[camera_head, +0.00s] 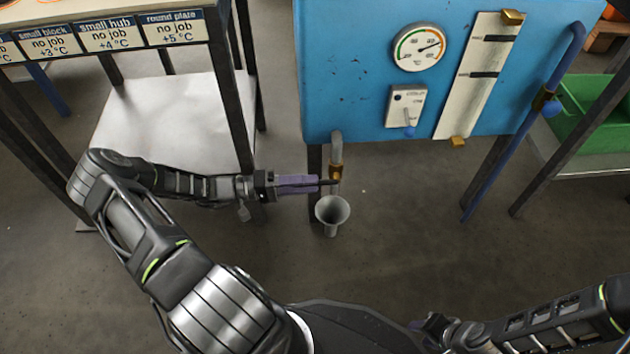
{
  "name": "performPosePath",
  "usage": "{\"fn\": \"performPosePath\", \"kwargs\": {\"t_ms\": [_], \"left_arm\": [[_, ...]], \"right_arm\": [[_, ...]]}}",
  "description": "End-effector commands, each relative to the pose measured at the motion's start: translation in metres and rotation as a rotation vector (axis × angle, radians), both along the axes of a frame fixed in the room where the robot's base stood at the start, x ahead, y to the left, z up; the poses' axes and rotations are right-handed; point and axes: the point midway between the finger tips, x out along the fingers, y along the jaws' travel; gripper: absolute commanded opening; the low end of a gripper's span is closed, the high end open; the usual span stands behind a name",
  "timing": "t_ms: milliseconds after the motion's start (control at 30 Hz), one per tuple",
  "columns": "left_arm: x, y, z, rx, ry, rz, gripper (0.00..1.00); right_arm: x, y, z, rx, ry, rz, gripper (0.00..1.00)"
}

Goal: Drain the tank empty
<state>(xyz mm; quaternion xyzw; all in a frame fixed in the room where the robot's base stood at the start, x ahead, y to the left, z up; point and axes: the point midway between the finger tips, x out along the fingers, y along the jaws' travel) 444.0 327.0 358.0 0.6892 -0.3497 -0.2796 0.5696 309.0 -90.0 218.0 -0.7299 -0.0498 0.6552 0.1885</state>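The blue tank (345,75) stands at the upper middle. A grey drain pipe (336,138) with a brass valve (336,172) comes down from its lower left edge. A grey funnel (332,211) sits below the pipe's outlet; no water stream can be made out. A white level plate (470,90) with two dark marks and brass end fittings is on the tank's front; the level is too small to read. My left gripper (325,182) reaches in from the left, its purple fingers at the valve; its opening cannot be made out. My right gripper (437,324) is low at the right, mostly hidden.
The tank front carries a round dial (419,47) and a switch plate (405,107). A blue pipe with a valve (547,101) runs down its right side. A green bin (595,110) stands at right, a labelled rack with a pale shelf (165,120) at left.

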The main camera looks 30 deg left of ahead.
Motion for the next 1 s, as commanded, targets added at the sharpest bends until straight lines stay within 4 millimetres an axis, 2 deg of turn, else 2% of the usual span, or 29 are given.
{"fn": "performPosePath", "kwargs": {"t_ms": [200, 333, 1000], "left_arm": [[-0.022, 0.03, 0.001, 0.001, 0.001, 0.002, 0.35], [-0.03, 0.04, 0.0, 0.0, -0.001, 0.001, 0.35], [-0.032, 0.043, -0.001, -0.001, -0.001, 0.0, 0.35]], "right_arm": [[-0.001, 0.0, 0.011, 0.001, 0.004, 0.001, 0.36], [-0.002, 0.0, 0.013, 0.001, 0.005, 0.003, 0.36], [-0.002, 0.0, 0.012, 0.001, 0.005, 0.003, 0.36]]}}
